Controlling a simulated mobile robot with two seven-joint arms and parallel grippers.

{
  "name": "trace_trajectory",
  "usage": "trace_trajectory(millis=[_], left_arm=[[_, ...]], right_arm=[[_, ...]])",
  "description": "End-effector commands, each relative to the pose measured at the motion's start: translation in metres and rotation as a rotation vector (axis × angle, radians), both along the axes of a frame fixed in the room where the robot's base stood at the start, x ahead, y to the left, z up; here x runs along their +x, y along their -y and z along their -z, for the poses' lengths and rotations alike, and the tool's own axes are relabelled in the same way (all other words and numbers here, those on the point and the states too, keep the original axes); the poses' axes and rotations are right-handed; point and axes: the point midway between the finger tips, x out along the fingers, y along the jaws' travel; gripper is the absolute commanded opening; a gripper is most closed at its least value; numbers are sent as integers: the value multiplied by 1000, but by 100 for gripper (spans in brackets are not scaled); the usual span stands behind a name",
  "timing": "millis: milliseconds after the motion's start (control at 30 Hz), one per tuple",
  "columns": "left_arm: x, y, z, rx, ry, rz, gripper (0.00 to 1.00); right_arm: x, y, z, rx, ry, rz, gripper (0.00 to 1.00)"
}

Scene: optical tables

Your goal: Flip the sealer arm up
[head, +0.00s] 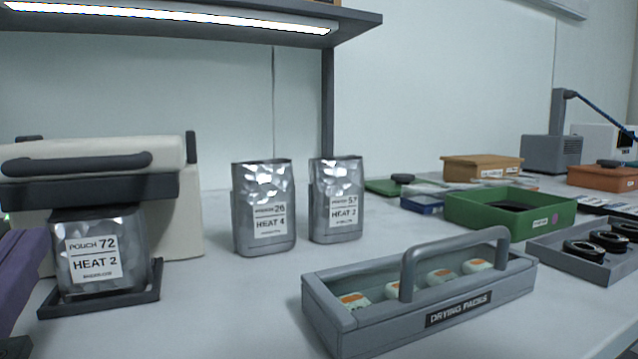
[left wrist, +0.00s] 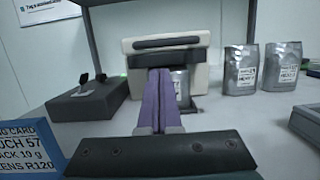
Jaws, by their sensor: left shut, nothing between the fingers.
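The sealer (head: 170,235) is a cream box at the left of the head view. Its sealer arm (head: 95,150) has a cream top, a dark handle (head: 80,164) and a dark bar, and it lies down across the top of a silver pouch (head: 125,240) marked 72, HEAT 2. The pouch stands upright on a dark tray (head: 150,292). My left gripper (head: 38,240) has purple fingers at the left edge. It is shut and empty. In the left wrist view its fingertips (left wrist: 160,74) show before the sealer's front, below the handle (left wrist: 166,42); contact is unclear. My right gripper is out of view.
Two silver pouches (head: 264,207) (head: 336,199) stand right of the sealer. A grey carrier (head: 430,318) labelled DRYING PACKS stands in front. A green bin (head: 480,213) is farther right. A lit shelf hangs above.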

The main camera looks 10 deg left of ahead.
Motion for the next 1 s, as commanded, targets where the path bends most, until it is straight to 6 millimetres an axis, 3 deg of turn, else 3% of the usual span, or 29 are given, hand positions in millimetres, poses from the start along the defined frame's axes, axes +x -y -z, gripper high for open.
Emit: trace_trajectory(millis=[300,500,1000], left_arm=[[47,-29,-15,3,4,-1,0],[68,-42,-20,1,0,-1,0],[73,-45,-22,-2,-3,0,0]], right_arm=[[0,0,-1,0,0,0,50],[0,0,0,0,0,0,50],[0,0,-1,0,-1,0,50]])
